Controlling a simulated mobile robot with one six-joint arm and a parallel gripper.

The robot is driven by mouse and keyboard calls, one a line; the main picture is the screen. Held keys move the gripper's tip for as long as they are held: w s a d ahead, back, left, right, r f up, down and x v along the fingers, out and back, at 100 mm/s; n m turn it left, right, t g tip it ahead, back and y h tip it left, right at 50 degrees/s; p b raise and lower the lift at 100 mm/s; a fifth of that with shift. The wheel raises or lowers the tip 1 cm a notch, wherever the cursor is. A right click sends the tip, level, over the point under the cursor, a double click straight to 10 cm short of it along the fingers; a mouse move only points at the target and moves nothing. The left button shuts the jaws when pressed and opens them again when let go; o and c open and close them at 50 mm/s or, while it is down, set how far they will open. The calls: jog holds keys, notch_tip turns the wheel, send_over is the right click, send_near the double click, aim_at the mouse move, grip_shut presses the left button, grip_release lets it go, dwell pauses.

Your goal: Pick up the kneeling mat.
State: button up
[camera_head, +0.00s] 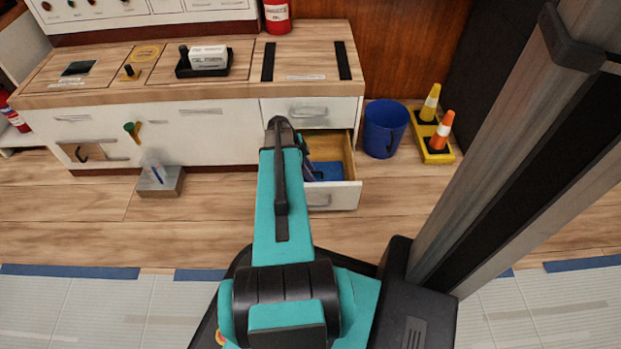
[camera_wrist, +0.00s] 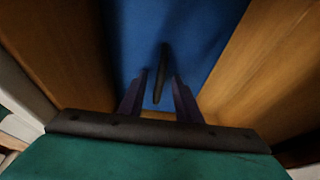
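The kneeling mat appears to be the blue flat thing (camera_head: 328,172) in the open lower drawer. In the wrist view the blue surface (camera_wrist: 205,35) lies between the wooden drawer walls. A dark, narrow upright piece (camera_wrist: 160,75), like a handle, stands out from it. My gripper (camera_wrist: 160,82) is inside the drawer, pointing at the mat. Its two fingers are apart, one on each side of the dark piece, with gaps showing on both sides. In the head view my arm hides most of the gripper and part of the mat.
The open drawer (camera_head: 335,196) has walls close on both sides of my gripper. A closed drawer (camera_head: 308,111) sits above it. A blue bucket (camera_head: 384,130) and a yellow base with small cones (camera_head: 436,140) stand to the right. A grey box (camera_head: 160,182) is on the floor at left.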

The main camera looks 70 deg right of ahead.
grip_shut()
jog(key=shift+r, duration=0.15)
dwell(0.4)
notch_tip(320, 180, up, 18)
jog(key=p, duration=0.7)
jog(key=shift+p, duration=0.35)
